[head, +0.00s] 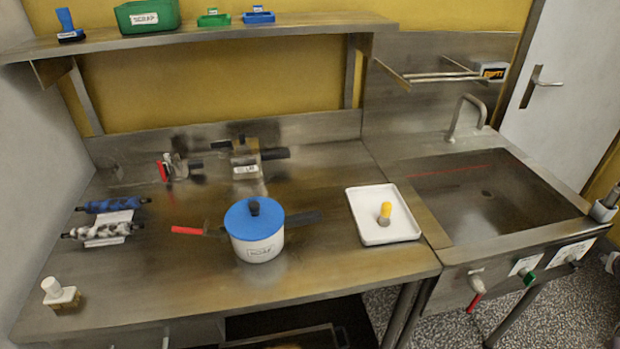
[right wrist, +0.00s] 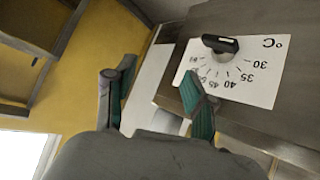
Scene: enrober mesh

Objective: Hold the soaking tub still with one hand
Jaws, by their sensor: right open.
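The soaking tub (head: 258,245) is a white round tub with a blue lid (head: 253,218) and a dark knob. It stands upright on the steel bench, with a label on its front that is too small to read surely. My right gripper (right wrist: 157,82) shows in the right wrist view with its teal-padded fingers apart and nothing between them. The tub is not in that view, and neither gripper shows in the head view, so I cannot tell their distance from the tub.
A red-handled tool (head: 188,231) lies left of the tub. Rollers (head: 108,206) lie at left. A temperature dial (right wrist: 220,45) is close to my right gripper.

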